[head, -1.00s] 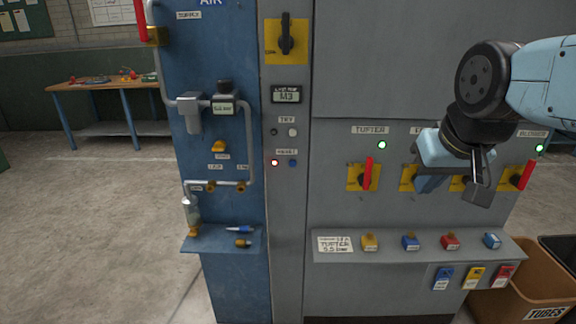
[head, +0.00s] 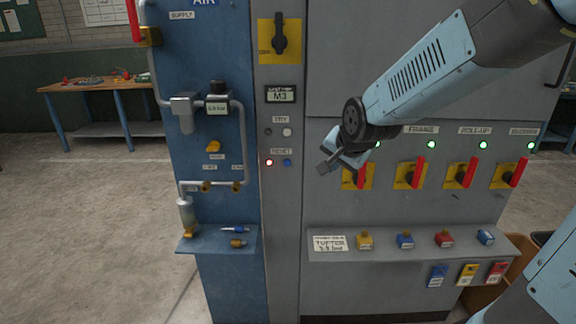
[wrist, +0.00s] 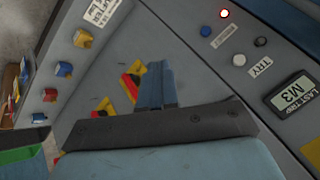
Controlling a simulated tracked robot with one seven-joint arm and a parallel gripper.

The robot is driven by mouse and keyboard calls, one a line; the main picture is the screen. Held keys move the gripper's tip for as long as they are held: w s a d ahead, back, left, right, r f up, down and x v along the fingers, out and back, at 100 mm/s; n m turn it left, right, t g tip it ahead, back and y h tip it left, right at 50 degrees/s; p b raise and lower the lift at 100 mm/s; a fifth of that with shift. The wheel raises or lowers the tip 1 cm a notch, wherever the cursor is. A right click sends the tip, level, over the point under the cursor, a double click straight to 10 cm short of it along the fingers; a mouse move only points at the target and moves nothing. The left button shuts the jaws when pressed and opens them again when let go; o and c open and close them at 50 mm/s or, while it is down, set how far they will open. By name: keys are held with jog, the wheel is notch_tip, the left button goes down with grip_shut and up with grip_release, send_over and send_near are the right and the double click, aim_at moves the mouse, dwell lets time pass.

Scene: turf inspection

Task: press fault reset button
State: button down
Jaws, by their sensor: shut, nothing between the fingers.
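The blue reset button (head: 287,162) sits on the narrow grey column beside a lit red lamp (head: 269,162), under a RESET label (head: 281,151). In the wrist view the blue button (wrist: 205,31) shows at the upper right, near the red lamp (wrist: 225,13). My gripper (head: 325,166) is shut and empty, to the right of the button and apart from it, in front of the grey cabinet. Its shut fingers also show in the wrist view (wrist: 156,85). The gripper and arm hide the tufter label and part of its lamp.
Several red-handled switches on yellow plates (head: 409,175) line the cabinet to the right. Below is a shelf (head: 390,250) with padlocks. A TRY button (head: 287,132) and a display reading M3 (head: 280,95) are above the reset button. A blue air panel (head: 215,270) stands left.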

jog(key=w+a+f+m+t+y, duration=0.1)
jog(key=w+a+f+m, duration=0.3)
jog(key=w+a+f, duration=0.3)
jog(key=a+f, duration=0.3)
jog(key=shift+w+a+f+m+y, duration=0.2)
jog(key=shift+w+a+m+y, duration=0.1)
jog(key=shift+w+a, duration=0.1)
send_near(288, 166)
jog(key=a+f, duration=0.1)
jog(key=w+a+f, duration=0.1)
jog(key=f, duration=0.1)
jog(key=w+a+f, duration=0.1)
jog(key=f, duration=0.1)
jog(key=shift+w+f, duration=0.1)
jog(key=shift+w, duration=0.1)
dwell(1.7)
jog(key=shift+w, duration=0.4)
jog(key=shift+w, duration=0.45)
dwell(0.8)
dwell(0.3)
jog(key=shift+s, duration=0.9)
